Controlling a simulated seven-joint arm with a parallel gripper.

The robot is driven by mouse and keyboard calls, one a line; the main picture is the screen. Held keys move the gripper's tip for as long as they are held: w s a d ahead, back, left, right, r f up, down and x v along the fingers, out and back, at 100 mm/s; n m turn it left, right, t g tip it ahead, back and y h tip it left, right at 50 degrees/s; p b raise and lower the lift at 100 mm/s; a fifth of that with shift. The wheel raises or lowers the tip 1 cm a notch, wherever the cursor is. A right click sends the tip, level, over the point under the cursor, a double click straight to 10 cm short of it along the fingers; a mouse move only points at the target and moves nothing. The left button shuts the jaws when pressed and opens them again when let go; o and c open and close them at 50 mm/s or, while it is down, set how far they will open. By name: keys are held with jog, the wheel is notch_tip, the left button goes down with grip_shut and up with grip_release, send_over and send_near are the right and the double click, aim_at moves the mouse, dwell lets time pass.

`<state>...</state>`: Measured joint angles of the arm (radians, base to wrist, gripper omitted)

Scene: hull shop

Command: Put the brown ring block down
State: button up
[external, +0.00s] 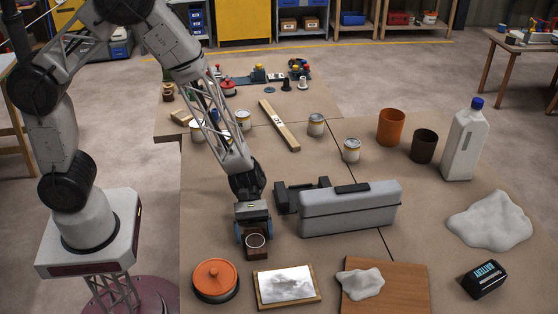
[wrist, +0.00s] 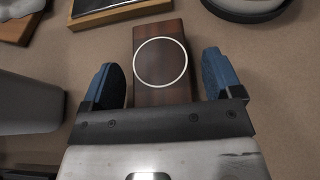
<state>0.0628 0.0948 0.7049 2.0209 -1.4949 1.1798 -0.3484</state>
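The brown ring block (wrist: 160,92) is dark wood with a thin white ring on its face. In the wrist view it lies between the two blue fingers of my gripper (wrist: 161,84), with a narrow gap showing on each side. The fingers are open and look clear of the block. In the external view the block (external: 256,246) is below my gripper (external: 254,234) and appears to rest on the brown table covering (external: 215,190). Its underside is hidden.
A grey toolbox (external: 350,209) stands close on the right. An orange-lidded round pot (external: 215,280), a framed picture (external: 287,286) and a wooden board (external: 400,290) lie in front.

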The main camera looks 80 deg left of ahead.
jog(key=shift+r, duration=0.1)
jog(key=shift+a+r, duration=0.1)
jog(key=shift+v, duration=5.9)
jog(key=s+a+r+m+t+y, duration=0.1)
jog(key=s+a+r+m+y, duration=0.3)
jog(key=s+r+m, duration=0.5)
jog(key=s+a+r+m+t+y, duration=0.1)
jog(key=s+a+r+m+y, duration=0.3)
jog(key=s+r+m+y, duration=0.5)
jog(key=s+r, duration=0.7)
jog(key=r, duration=0.2)
jog(key=shift+s+a+r+t, duration=0.15)
jog(key=shift+s+r+t, duration=0.05)
jog(key=shift+s+t, duration=0.1)
